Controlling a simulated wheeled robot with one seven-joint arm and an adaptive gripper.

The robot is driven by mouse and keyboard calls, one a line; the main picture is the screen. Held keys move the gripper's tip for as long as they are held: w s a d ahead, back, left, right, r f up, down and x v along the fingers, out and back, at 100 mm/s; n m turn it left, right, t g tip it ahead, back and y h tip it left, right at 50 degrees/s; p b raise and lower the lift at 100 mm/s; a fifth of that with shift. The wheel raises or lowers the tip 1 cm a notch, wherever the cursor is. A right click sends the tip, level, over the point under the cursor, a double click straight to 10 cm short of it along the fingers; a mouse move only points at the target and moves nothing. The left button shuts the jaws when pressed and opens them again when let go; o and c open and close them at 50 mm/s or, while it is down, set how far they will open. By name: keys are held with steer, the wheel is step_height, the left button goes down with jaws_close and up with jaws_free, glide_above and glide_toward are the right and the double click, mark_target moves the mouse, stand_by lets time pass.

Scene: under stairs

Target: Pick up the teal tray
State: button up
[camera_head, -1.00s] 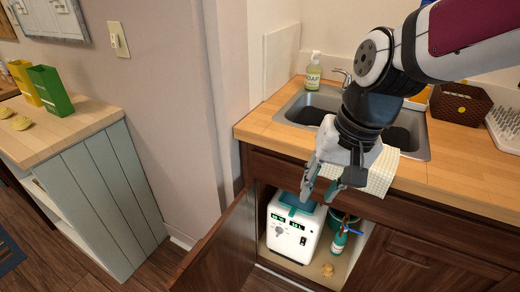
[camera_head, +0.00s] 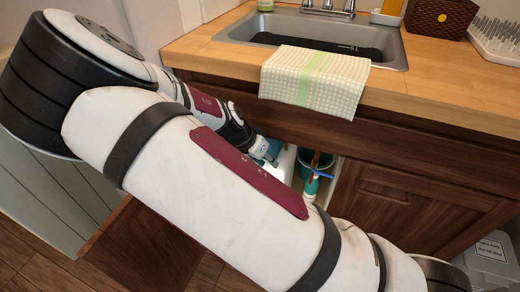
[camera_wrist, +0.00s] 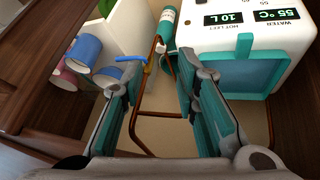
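The teal tray (camera_wrist: 252,78) sits at the top of a white water unit (camera_wrist: 222,36) inside the open cabinet under the sink. In the wrist view it is at the upper right, partly behind one finger of my gripper. My gripper (camera_wrist: 158,62) is open, and nothing is held between its fingers. The right-hand finger in that view overlaps the tray's near side; I cannot tell whether it touches. In the head view my arm hides most of the unit, and only a little teal shows by my gripper (camera_head: 266,150).
A copper-coloured rod frame (camera_wrist: 150,100) shows between the fingers. A checked towel (camera_head: 290,78) hangs over the counter edge above.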

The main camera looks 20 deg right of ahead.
steer(key=w+a+f+n+t+h+b, duration=0.3)
steer(key=w+a+f+t+b, duration=0.7)
steer(key=w, duration=0.4)
steer(key=x, duration=0.2)
steer(key=b+x, duration=0.1)
steer(key=x, duration=0.3)
steer(key=shift+w+a+r+b, duration=0.25)
steer(key=shift+w+a+b, duration=0.05)
steer(key=shift+w, duration=0.1)
steer(key=shift+b+x, duration=1.3)
steer(key=shift+x, duration=1.4)
steer(key=shift+w, duration=0.1)
jaws_close()
